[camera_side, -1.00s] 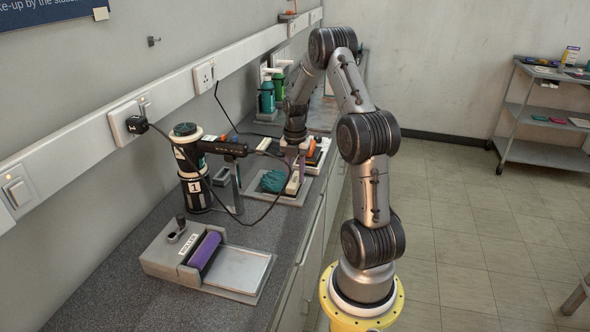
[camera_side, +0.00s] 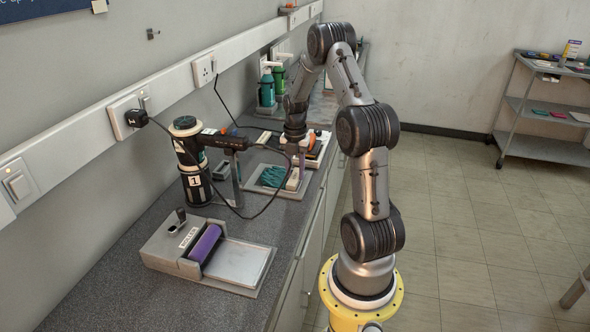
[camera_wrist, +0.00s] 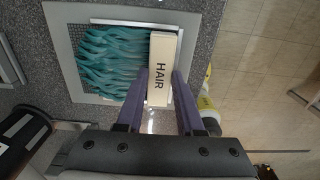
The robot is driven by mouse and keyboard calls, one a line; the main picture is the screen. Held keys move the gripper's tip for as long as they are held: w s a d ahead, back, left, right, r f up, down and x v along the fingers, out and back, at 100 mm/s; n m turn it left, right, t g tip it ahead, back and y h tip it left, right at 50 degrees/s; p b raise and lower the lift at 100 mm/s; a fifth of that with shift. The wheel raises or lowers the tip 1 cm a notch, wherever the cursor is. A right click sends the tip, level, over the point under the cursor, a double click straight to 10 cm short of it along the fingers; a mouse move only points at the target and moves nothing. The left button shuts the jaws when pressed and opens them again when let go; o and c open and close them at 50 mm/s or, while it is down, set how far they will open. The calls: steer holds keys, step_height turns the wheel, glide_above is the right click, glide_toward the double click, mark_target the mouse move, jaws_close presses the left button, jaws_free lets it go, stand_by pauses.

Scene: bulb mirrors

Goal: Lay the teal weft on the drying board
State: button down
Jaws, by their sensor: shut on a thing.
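The teal weft (camera_wrist: 110,62) is a bundle of wavy teal strands attached to a cream bar marked HAIR (camera_wrist: 160,62). In the wrist view the strands are spread over the dark mesh of the grey-framed drying board (camera_wrist: 58,50), with the bar along the right side. In the side view the weft (camera_side: 271,177) looks flat on the board (camera_side: 262,192). My gripper (camera_wrist: 160,78), with purple fingers, is shut on the cream bar. Whether the bar touches the board is hard to tell.
A roller tray with a purple roller (camera_side: 206,243) lies nearer. Green bottles (camera_side: 267,90) stand behind. The counter edge is close on the right.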

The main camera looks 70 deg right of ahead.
steer(key=shift+c, duration=2.3)
jaws_free()
steer(key=o, duration=0.4)
steer(key=shift+r, duration=3.5)
steer(key=shift+r, duration=0.1)
